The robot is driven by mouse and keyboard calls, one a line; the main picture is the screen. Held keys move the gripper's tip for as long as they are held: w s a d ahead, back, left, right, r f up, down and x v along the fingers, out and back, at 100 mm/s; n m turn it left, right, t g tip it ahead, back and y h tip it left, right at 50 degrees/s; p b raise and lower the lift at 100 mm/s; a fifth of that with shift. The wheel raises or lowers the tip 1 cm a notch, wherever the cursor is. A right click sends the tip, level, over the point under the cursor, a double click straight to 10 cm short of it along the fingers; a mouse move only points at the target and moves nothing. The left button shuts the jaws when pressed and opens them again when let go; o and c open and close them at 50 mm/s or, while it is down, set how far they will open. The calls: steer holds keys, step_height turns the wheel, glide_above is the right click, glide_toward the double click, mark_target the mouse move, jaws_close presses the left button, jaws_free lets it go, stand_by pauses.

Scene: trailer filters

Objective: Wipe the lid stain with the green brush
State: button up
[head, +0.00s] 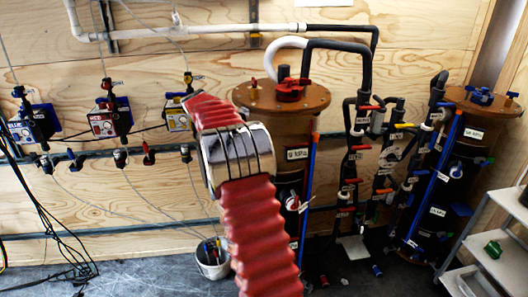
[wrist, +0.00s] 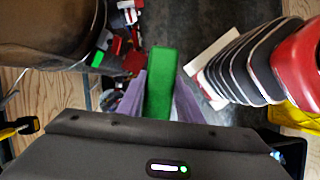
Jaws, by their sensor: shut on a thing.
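The green brush (wrist: 160,82) shows in the wrist view as a long green block. My gripper (wrist: 158,100), with purple-grey fingers, is shut on it. In the head view the gripper and held brush are hidden behind my red-sleeved arm. The near filter tank has a round brown lid (head: 312,98) with a red fitting (head: 289,92) on top. The far tank has a similar lid (head: 474,101) with a blue fitting. I cannot make out a stain on either lid. The brush's distance from the lids cannot be told.
Black hoses and valves (head: 352,170) stand between the tanks. A white pipe (head: 210,32) runs along the wooden wall. A bucket of tools (head: 212,262) stands on the floor. A shelf cart (head: 476,240) at right carries a green item (head: 493,249). Cables hang at left.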

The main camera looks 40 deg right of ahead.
steer(key=s+a+f+m, duration=0.1)
steer(key=a+f, duration=0.5)
steer(key=a, duration=0.4)
steer(key=s+a+f+m, duration=0.1)
steer(key=a+f, duration=0.4)
steer(key=a, duration=0.6)
steer(key=s+a+f+y, duration=0.1)
steer(key=a+f, duration=0.5)
steer(key=a, duration=0.5)
steer(key=shift+f+m+g, duration=0.3)
steer(key=shift+m, duration=0.1)
steer(key=shift+s, duration=0.2)
